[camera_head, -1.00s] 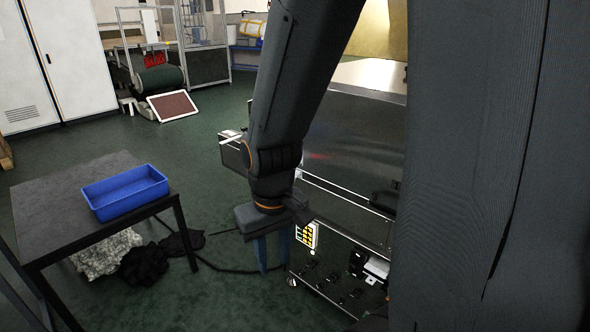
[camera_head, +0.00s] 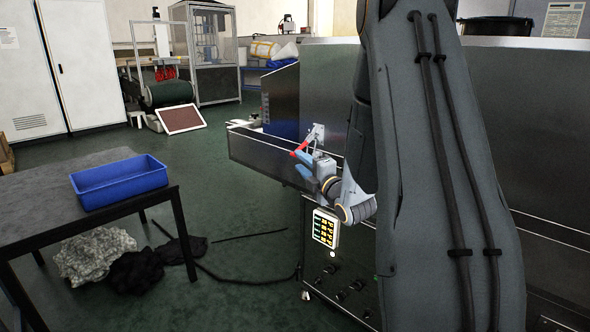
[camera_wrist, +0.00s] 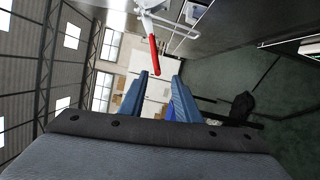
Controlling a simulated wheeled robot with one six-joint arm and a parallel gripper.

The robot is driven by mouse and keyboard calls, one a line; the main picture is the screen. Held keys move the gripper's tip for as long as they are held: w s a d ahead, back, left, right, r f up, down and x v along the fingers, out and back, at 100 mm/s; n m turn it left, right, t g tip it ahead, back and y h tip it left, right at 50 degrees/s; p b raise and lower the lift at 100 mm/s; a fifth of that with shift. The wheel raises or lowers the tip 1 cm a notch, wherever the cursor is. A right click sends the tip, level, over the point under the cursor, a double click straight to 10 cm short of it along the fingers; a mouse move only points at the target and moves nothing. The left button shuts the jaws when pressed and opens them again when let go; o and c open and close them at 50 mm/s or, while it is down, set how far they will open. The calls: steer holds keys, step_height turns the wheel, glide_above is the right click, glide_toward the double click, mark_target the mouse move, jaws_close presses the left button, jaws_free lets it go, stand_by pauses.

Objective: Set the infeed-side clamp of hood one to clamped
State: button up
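The clamp's red handle (camera_head: 301,148) shows at the side of the metal dryer hood (camera_head: 325,95), beside a pale metal bracket (camera_head: 317,132). My gripper (camera_head: 302,164), with blue fingers, is just below the handle. In the wrist view the red handle (camera_wrist: 154,55) hangs from a pale metal clamp body (camera_wrist: 148,8). Its free end appears between the tips of my open gripper (camera_wrist: 160,76). Clear space shows on both sides of it. I cannot tell whether the handle end is between the fingers in depth.
A control panel (camera_head: 325,228) with lit displays is below my gripper. A dark table (camera_head: 40,215) with a blue bin (camera_head: 120,182) stands at the left. Dark cloths (camera_head: 135,270) and a cable lie on the floor. The green floor between table and dryer is mostly clear.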

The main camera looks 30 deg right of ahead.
mark_target(305, 144)
steer(key=w+n+t+b, duration=0.1)
steer(key=w, duration=0.1)
steer(key=w+d+r+n+t+b, duration=0.1)
steer(key=w, duration=0.1)
steer(key=w+n+y+b, duration=0.1)
steer(key=w, duration=0.1)
steer(key=shift+w+d+r+t, duration=0.3)
steer(key=shift+d+r+t, duration=0.1)
jaws_close()
